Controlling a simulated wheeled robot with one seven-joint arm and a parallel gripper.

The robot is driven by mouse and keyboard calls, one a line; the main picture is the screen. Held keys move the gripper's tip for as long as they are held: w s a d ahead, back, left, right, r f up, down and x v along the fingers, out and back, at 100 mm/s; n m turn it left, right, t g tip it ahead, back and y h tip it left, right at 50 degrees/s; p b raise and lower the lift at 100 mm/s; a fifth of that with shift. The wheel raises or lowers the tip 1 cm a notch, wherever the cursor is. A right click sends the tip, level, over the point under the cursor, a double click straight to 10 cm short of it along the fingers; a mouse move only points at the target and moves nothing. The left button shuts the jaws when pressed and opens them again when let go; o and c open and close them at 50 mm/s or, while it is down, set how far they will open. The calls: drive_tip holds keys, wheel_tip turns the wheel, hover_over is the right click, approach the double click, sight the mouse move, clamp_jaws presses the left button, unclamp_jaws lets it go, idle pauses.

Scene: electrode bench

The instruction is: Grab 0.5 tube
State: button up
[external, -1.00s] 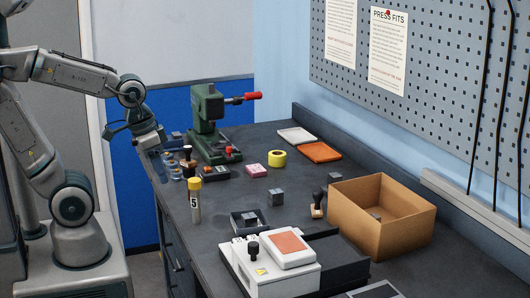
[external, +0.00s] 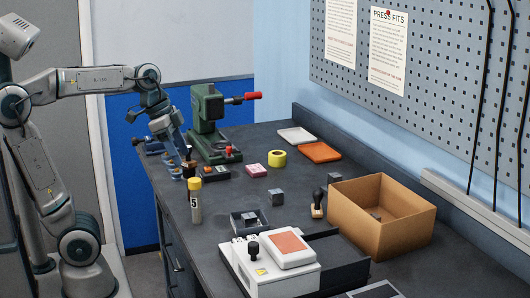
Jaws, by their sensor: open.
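A clear upright tube (external: 195,207) with a yellow cap and a white label reading "5" stands on the dark bench near its left edge. Any smaller mark before the 5 is too small to read. My gripper (external: 178,154) is open, above the bench's left edge, behind and a little left of the tube and apart from it. It points down toward several small items there. Its fingertips are small and partly lost against those items, and nothing shows held between them.
A dark-handled item (external: 188,157) stands close to my gripper. A green press (external: 208,115) stands behind to the right. A black tray (external: 238,225) and white device (external: 275,275) lie in front. A cardboard box (external: 375,232) stands right. Bench between tube and box is partly clear.

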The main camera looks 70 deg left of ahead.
approach(196, 202)
drive_tip(key=w+f, duration=0.2)
drive_tip(key=shift+w+a+b, duration=0.3)
drive_tip(key=shift+w+a, duration=0.1)
drive_tip(key=shift+d+x, duration=0.15)
drive_tip(key=shift+x, duration=1.2)
drive_tip(key=shift+d+x, duration=0.15)
drive_tip(key=shift+x, duration=1.15)
drive_tip(key=shift+s, duration=0.15)
drive_tip(key=c, duration=1.2)
